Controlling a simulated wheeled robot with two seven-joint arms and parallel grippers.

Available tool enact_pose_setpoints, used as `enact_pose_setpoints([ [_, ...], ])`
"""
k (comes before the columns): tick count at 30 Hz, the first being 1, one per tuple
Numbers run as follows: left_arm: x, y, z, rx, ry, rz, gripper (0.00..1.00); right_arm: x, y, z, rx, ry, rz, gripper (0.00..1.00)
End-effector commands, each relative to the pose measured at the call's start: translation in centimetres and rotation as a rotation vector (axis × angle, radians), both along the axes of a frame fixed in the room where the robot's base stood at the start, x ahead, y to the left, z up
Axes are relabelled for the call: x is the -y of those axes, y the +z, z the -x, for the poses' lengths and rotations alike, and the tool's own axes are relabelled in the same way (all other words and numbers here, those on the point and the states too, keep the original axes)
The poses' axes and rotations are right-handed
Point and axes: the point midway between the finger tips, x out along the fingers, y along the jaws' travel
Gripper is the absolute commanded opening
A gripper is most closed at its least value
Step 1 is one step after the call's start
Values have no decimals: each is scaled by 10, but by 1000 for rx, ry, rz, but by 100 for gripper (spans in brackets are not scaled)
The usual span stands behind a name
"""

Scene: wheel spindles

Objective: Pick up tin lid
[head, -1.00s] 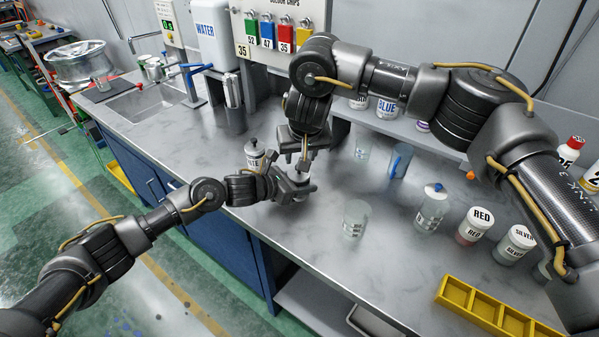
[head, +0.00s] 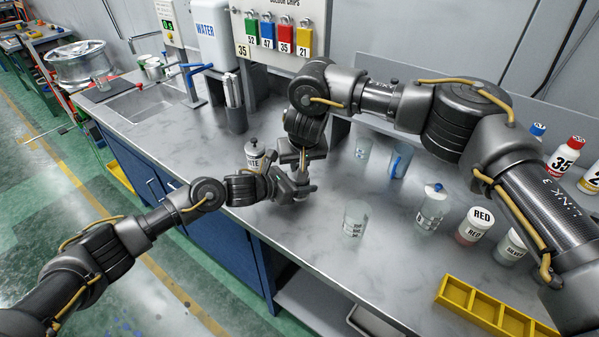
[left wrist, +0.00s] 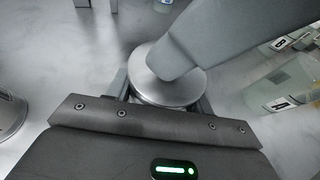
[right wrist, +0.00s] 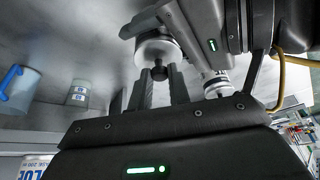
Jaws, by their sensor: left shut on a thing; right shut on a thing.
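A small silver tin with a round lid shows in the left wrist view (left wrist: 165,85), between my left fingers. In the right wrist view the tin (right wrist: 152,50) has a black knob (right wrist: 159,70) on its lid. My right gripper (right wrist: 160,92) is shut on this knob, with one finger on each side. It comes down from above and also shows in the head view (head: 292,160). My left gripper (head: 297,184) is shut around the tin's side, low over the bench. The grippers mostly hide the tin in the head view. I cannot tell whether the lid is apart from the tin.
A white-labelled tin (head: 255,152) with a black knob stands close behind my left wrist. A clear jar (head: 355,218), a lidded jar (head: 432,207) and a red jar (head: 474,227) stand to the right. A yellow divided tray (head: 470,300) lies at the front edge.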

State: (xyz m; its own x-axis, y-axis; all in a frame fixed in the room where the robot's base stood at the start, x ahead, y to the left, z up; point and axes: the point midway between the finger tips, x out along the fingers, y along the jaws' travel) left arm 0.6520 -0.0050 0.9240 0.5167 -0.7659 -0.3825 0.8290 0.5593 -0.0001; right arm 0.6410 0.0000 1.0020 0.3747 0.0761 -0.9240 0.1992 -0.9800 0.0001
Motion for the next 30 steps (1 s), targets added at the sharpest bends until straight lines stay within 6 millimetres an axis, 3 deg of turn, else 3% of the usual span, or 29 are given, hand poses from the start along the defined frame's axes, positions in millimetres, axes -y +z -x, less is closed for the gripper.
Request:
enact_pose_setpoints([
  [10,0,0,0,-1,0,-1,23,0,8,-1,2,-1,-2,0],
  [22,0,-1,0,-1,0,-1,23,0,82,-1,4,-1,0,0],
  [30,0,-1,0,-1,0,-1,23,0,101,0,1,0,0,0],
])
